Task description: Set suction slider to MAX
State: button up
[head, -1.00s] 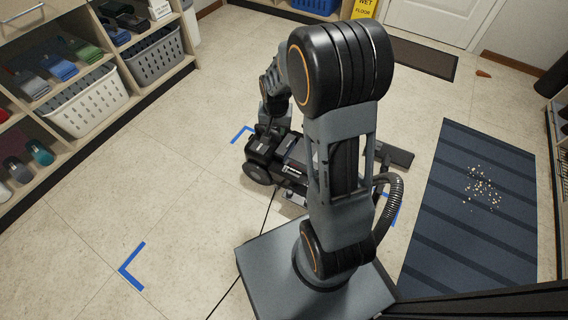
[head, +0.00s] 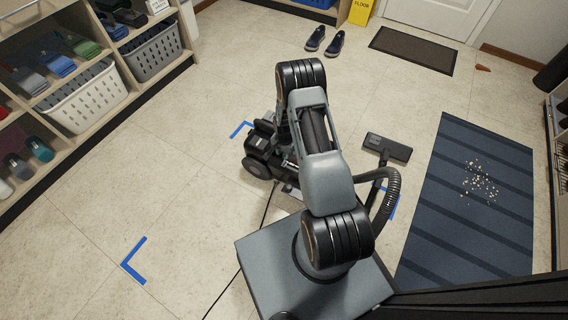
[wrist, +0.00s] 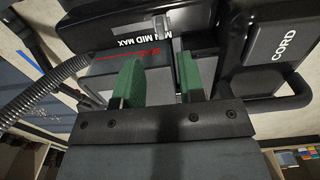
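The black vacuum cleaner (head: 258,168) stands on the floor beyond my base in the head view, partly hidden by my arm. In the wrist view its body fills the top, with a white MIN MID MAX label (wrist: 143,40) and a panel marked CORD (wrist: 285,45) at the right. A small grey tab (wrist: 158,28) stands by the label and looks like the suction slider; I cannot tell its exact setting. My gripper (wrist: 160,80) has its two green fingers apart, pointing at the label area, with nothing clearly held between them. The gripper is hidden in the head view.
The ribbed hose (head: 388,195) curves right of my arm to the floor nozzle (head: 388,147). A striped blue rug (head: 430,235) with crumbs lies at right. Shelves with baskets (head: 88,97) line the left. Dark shoes (head: 316,38) stand at the back. Floor at left is clear.

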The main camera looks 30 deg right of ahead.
aim_at(284, 162)
notch_tip(284, 162, down, 8)
jog(key=shift+r+b, duration=0.1)
jog(key=shift+b, duration=1.15)
grip_shut()
